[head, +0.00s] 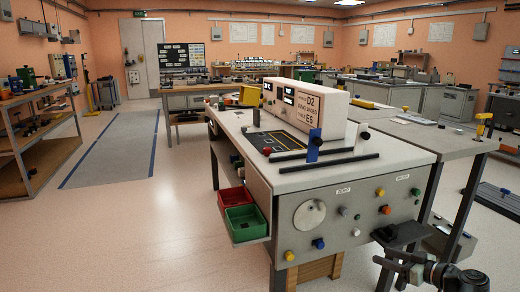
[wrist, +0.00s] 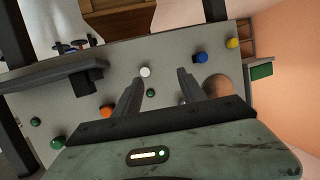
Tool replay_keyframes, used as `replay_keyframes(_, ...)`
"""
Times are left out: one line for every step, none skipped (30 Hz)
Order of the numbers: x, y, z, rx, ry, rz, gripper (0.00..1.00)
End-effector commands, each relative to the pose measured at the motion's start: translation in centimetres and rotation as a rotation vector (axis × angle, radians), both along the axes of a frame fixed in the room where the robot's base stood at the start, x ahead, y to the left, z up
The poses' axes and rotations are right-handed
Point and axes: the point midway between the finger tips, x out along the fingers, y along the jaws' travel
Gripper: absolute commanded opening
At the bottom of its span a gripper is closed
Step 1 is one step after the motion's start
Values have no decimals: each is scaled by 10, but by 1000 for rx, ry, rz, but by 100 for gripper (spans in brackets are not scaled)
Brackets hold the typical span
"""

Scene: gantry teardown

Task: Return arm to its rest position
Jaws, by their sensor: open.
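My arm (head: 440,275) shows at the bottom right of the head view, in front of the grey workbench (head: 350,172). I cannot make out the jaws clearly there. In the wrist view my gripper (wrist: 160,75) has its two fingers spread apart, with nothing between them. The bench's front panel (wrist: 215,65) lies beyond the fingers and looks upside down. A white knob (wrist: 145,72) and a small green knob (wrist: 151,93) show in the gap between the fingers. The gap between fingertips and panel is hard to judge.
A dark bracket (head: 400,234) juts from the bench front near my arm. Red and green bins (head: 246,220) hang at the bench's left side. A wooden crate (head: 318,270) sits underneath. A shelf rack (head: 38,130) stands far left, and the floor (head: 150,225) between is clear.

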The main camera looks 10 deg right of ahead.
Motion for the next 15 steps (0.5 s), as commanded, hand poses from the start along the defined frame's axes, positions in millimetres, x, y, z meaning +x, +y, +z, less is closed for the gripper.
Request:
replay_keyframes(11,22,-3,19,59,33,48)
replay_keyframes(16,34,-8,33,103,50,48)
replay_keyframes(24,53,-15,50,167,73,48)
replay_keyframes(29,69,-21,63,223,90,48)
replay_keyframes(34,87,-27,74,285,107,48)
replay_keyframes(40,113,-36,86,378,127,48)
replay_keyframes(44,134,-43,91,454,138,48)
replay_keyframes(46,154,-50,91,536,145,48)
replay_keyframes(48,182,-59,84,645,144,48)
replay_keyframes(48,201,-66,73,723,138,48)
replay_keyframes(47,218,-71,59,798,125,48)
replay_keyframes(44,238,-78,36,883,101,48)
replay_keyframes(43,251,-82,15,941,79,48)
replay_keyframes(40,263,-85,-7,991,55,48)
replay_keyframes(37,276,-88,-36,1048,21,48)
